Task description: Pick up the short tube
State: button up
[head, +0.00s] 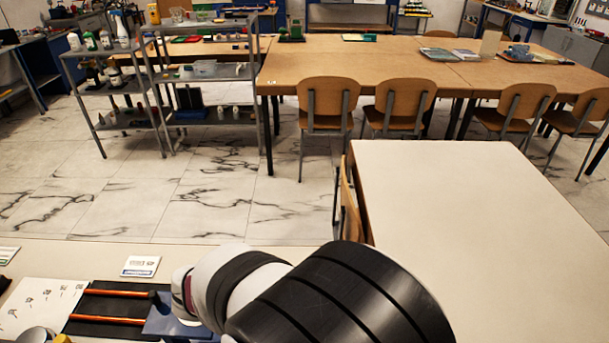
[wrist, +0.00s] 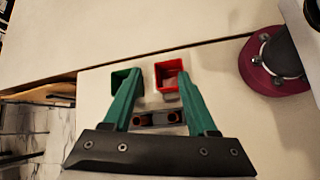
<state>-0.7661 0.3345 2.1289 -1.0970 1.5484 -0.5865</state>
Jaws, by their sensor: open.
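My gripper (wrist: 158,74) has two green fingers, spread apart with nothing held between their tips. In the wrist view, two brown round pieces, one on the left (wrist: 145,119) and one on the right (wrist: 173,117), sit side by side in a grey block between the fingers. They look like tube ends, but I cannot tell which is the short tube. In the head view, my arm covers the gripper and much of the work area. Two orange-copper rods (head: 108,320) lie on a black mat (head: 84,327) at the lower left.
A red square bin (wrist: 170,68) and a green square bin (wrist: 118,79) stand beyond the block. A blue block (head: 170,322) is partly hidden by my arm. A white sheet (head: 35,298) and a small card (head: 141,266) lie nearby. The pale table (head: 480,220) at right is bare.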

jog(key=w+a+f+n+t, duration=0.1)
jog(key=a+f+n+t, duration=0.1)
jog(key=a+n, duration=0.2)
jog(key=w+a+f+n+t, duration=0.1)
jog(key=a+n+t, duration=0.2)
jog(key=a+n, duration=0.1)
jog(key=w+a+f+n+t, duration=0.2)
jog(key=a+n+t, duration=0.1)
jog(key=a, duration=0.2)
jog(key=shift+a+f+n+h, duration=0.1)
jog(key=shift+f+n+h, duration=0.2)
jog(key=shift+n, duration=0.1)
jog(key=shift+w+a+f+n, duration=0.15)
jog(key=shift+w+f+n, duration=0.1)
jog(key=shift+n, duration=0.05)
jog(key=x, duration=1.5)
jog(key=shift+w, duration=0.25)
grip_shut()
